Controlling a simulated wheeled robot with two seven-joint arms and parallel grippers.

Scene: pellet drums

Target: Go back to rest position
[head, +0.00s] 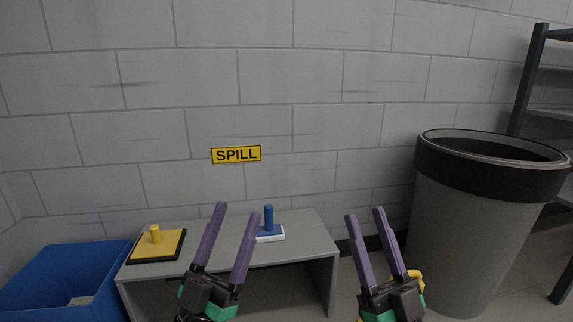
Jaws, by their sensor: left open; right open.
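My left gripper (237,208) is in front of the grey bench in the head view, with its two purple fingers apart and nothing between them. My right gripper (364,212) is to the right of the bench, in front of the gap before the big drum. Its purple fingers are also apart and empty. Both grippers point up and away from me. Neither visibly holds anything.
The grey bench (290,256) bears a yellow-handled pad (172,244) at left and a blue-handled block with a white base (269,222). A blue bin (62,272) stands left, a grey drum (462,235) right, a dark shelf rack (531,78) behind it. A yellow SPILL sign (236,155) is on the wall.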

